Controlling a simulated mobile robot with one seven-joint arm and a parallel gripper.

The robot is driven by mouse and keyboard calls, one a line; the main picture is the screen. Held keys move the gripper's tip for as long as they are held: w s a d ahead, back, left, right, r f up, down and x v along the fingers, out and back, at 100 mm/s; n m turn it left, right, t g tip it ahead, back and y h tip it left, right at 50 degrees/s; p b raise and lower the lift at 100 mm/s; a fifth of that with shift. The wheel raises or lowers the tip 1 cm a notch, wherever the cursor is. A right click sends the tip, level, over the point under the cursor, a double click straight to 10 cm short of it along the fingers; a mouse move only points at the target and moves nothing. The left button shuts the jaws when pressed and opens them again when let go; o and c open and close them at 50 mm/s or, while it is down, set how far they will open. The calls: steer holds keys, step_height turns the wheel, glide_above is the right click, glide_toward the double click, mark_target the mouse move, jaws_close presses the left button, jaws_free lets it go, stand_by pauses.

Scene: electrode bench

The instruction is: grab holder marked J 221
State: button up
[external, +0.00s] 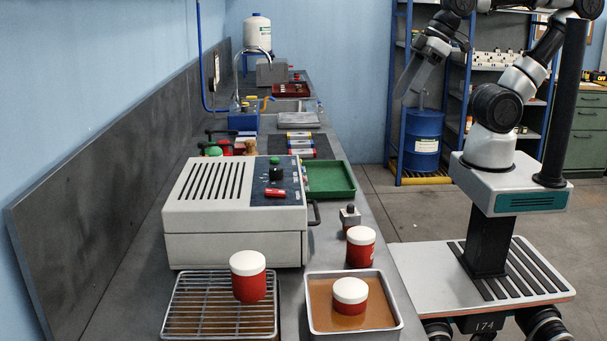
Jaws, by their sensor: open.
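Three red cylinders with white lids stand at the near end of the bench; they may be the holders. One red cylinder (249,285) stands on the wire rack, one (360,251) stands on the bench behind the metal tray, and one (349,302) sits low in the tray's brown contents. The one on the bench has a small pale mark on its side. I cannot read J 221 on any of them. My gripper (408,82) is open, raised in the air right of the bench, far from all three. Its fingers are small and hard to make out.
The wire rack (180,318) and metal tray (396,300) lie at the near end. A green tray (330,193) is behind. Blue shelving and a blue drum (422,140) stand beyond.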

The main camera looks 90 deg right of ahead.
steer(key=shift+w, duration=0.1)
steer(key=n+g+b, duration=0.1)
steer(key=g+b, duration=0.5)
glide_above(351, 205)
step_height(351, 205, down, 12)
steer(key=f, duration=0.4)
steer(key=f+b, duration=0.1)
steer(key=f, duration=0.6)
steer(key=shift+d+f, duration=0.3)
steer(key=shift+d, duration=0.05)
steer(key=shift+a+f+b, duration=0.2)
steer(key=shift+f+b, duration=0.05)
steer(key=shift+f, duration=1.2)
steer(key=shift+a+f+b, duration=0.15)
steer(key=shift+f+b, duration=0.1)
steer(key=shift+f, duration=1.15)
steer(key=shift+r, duration=0.1)
jaws_close()
